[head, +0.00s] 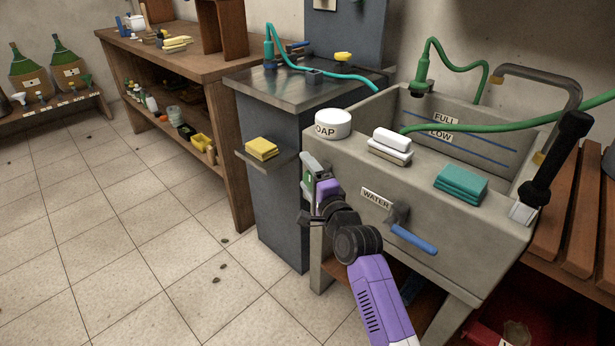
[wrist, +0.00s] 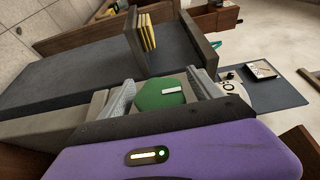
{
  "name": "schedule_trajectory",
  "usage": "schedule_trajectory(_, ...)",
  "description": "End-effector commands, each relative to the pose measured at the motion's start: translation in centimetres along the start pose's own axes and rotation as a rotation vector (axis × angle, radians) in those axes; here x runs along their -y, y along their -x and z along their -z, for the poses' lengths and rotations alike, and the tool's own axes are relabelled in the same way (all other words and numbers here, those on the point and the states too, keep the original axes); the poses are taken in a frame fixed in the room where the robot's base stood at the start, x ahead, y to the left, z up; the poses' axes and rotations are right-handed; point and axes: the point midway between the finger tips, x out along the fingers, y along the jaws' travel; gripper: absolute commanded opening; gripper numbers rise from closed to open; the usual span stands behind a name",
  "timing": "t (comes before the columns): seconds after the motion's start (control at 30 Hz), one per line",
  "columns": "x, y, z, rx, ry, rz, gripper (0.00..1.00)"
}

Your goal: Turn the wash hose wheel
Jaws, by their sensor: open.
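A green many-sided wheel (wrist: 158,96) with a white mark on its face shows in the wrist view. It lies between the two grey fingers of my gripper (wrist: 162,92), which are open on either side of it. I cannot tell whether a finger touches it. In the head view my gripper (head: 314,178) is at the left end of the grey sink (head: 345,168), and a bit of green shows between its fingers. The wheel is mostly hidden there by the gripper. A green hose (head: 530,122) runs over the sink.
The WATER valve's blue lever (head: 413,239) sticks out in front. A shelf with yellow sponges (head: 261,149) is just left of my gripper.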

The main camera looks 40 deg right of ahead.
Motion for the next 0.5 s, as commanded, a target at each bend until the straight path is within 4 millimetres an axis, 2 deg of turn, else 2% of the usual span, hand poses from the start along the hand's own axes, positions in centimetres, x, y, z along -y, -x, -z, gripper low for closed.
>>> schedule_trajectory(0.2,0.03,-0.03,0.01,0.0,0.001,0.0,0.74)
schedule_trajectory(0.27,0.02,-0.02,0.0,0.0,0.001,0.0,0.64)
schedule_trajectory(0.5,0.01,-0.01,0.0,0.0,0.001,0.0,0.17)
